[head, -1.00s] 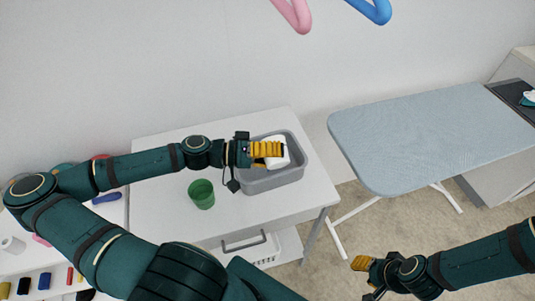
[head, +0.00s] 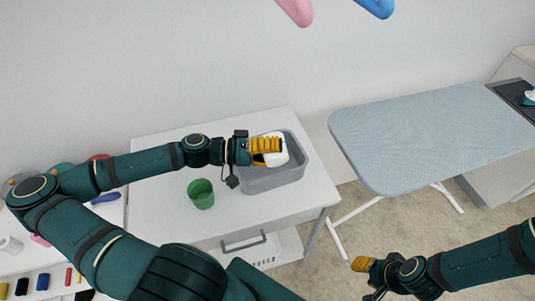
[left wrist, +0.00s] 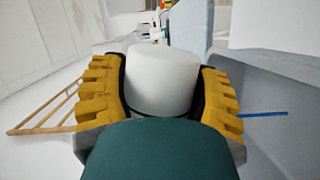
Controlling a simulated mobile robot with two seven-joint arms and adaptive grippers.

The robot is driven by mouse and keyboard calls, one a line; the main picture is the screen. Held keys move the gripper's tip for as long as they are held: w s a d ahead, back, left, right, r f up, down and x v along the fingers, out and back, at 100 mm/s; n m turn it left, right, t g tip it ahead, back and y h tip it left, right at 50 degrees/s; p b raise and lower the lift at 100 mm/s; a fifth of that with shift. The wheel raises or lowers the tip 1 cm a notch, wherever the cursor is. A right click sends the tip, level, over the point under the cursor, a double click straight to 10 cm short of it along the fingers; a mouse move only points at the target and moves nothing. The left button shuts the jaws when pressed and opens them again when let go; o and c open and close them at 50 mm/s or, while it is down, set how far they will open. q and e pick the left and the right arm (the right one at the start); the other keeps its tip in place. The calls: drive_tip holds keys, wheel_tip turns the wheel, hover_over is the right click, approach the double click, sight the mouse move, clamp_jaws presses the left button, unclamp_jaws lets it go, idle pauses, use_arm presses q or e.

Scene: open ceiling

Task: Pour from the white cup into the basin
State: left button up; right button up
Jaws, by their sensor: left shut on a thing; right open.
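The white cup (head: 279,158) is held above the grey basin (head: 290,181) on the white table. My left gripper (head: 267,151) is shut on the cup. In the left wrist view the cup (left wrist: 162,80) sits between the two yellow fingers, with a smooth white side facing the camera. The cup looks tilted in the head view. Its opening and contents cannot be made out, and no stream shows. My right gripper (head: 362,279) is open and empty over the floor at the lower right, away from the table.
A green cup (head: 201,194) stands on the white table (head: 170,222), left of the basin. A blue ironing board (head: 420,135) stands to the right. Small coloured items lie on a surface at the left. Pink and blue hangers (head: 297,11) hang at the top.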

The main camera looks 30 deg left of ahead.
use_arm(q)
drive_tip(key=shift+w+a+f+n+b, duration=0.2)
drive_tip(key=shift+w+a+n+b, duration=0.05)
drive_tip(key=shift+n+b, duration=0.05)
drive_tip(key=shift+r+p, duration=0.15)
drive_tip(key=shift+p, duration=0.15)
drive_tip(key=shift+a+r+n+p, duration=0.1)
drive_tip(key=shift+n+p, duration=0.25)
drive_tip(key=shift+n, duration=0.05)
drive_tip(key=shift+w+a+r+n+h+p, duration=0.15)
drive_tip(key=shift+n+h+p, duration=0.15)
drive_tip(key=shift+n+p, duration=0.3)
idle(0.5)
